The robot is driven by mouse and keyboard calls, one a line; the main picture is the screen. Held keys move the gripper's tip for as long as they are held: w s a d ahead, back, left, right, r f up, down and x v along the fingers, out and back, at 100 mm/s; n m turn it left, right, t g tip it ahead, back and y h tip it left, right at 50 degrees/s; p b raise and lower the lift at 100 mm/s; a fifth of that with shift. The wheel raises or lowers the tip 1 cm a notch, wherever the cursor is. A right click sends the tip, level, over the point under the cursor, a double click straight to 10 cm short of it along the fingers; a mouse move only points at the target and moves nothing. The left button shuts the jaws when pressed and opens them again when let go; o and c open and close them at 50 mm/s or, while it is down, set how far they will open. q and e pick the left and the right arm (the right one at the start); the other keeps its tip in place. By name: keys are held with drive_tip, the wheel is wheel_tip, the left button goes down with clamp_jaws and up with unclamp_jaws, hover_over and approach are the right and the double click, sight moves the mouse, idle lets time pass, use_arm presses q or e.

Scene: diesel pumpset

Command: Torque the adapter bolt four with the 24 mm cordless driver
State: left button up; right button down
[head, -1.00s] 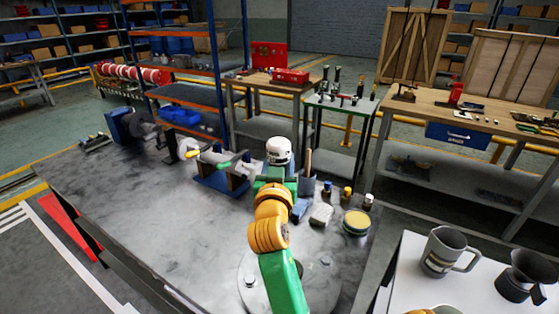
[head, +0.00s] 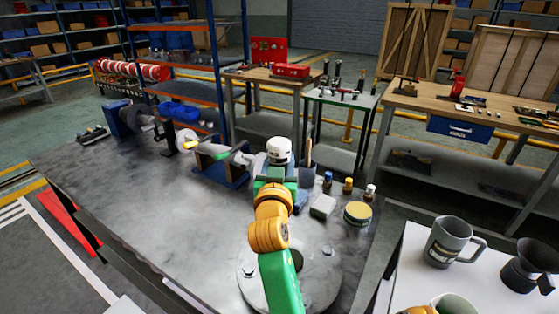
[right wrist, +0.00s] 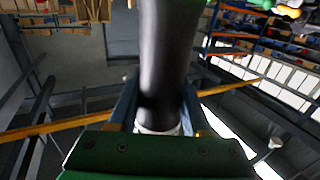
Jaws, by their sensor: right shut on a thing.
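My right arm reaches up the middle of the head view. Its green gripper (head: 277,178) is over the far right part of the grey bench. In the right wrist view its blue fingers are shut on a dark, smooth cylinder (right wrist: 168,60), which looks like the handle of the cordless driver. The rest of the driver is hard to make out. Left of the gripper, the pumpset's shaft line with a green and yellow part (head: 215,154) sits over a blue stand (head: 222,172). The adapter bolts are too small or hidden to tell apart.
A large grey disc (head: 325,285) lies on the bench (head: 140,210) under my arm. Small bottles (head: 348,186), a pale block (head: 322,206) and a yellow-sided tin (head: 358,214) stand to the right. A mug (head: 453,243) is on a white table. The bench's left front is clear.

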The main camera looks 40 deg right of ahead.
drive_tip(key=shift+f, duration=0.15)
idle(0.4)
drive_tip(key=shift+f+b, duration=0.45)
drive_tip(key=shift+b, duration=0.1)
drive_tip(key=shift+r, duration=0.25)
drive_tip(key=shift+f, duration=0.35)
idle(0.5)
drive_tip(key=shift+a, duration=0.1)
idle(0.4)
